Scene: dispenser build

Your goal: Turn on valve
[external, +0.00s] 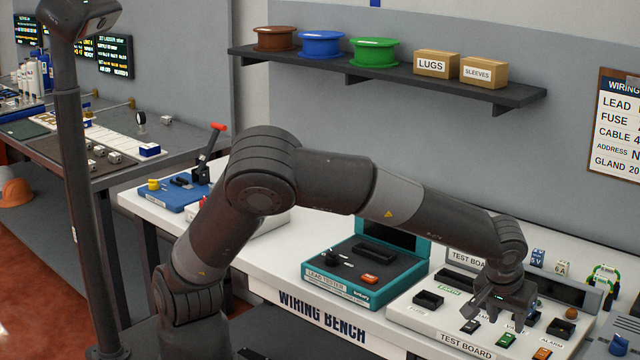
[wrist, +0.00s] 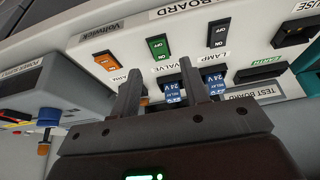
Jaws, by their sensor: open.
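The valve switch is a green rocker (wrist: 158,48) on the white test board (external: 440,312), with a VALVE label beside it in the wrist view. It also shows near the board's front edge in the external view (external: 506,340). It carries ON and OFF marks; I cannot tell which side is pressed. My gripper (wrist: 158,74) is open, its two fingers apart and empty. In the wrist view the green switch lies just beyond and between the fingertips, with no visible contact. In the external view my gripper (external: 492,306) hangs above the board.
An orange switch (wrist: 104,60) and a black switch (wrist: 217,33) flank the green one. Blue relay blocks (wrist: 214,84) show near my fingers. A grey power supply (wrist: 50,82) stands beside the board. The teal lead tester (external: 330,283) lies left of the board.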

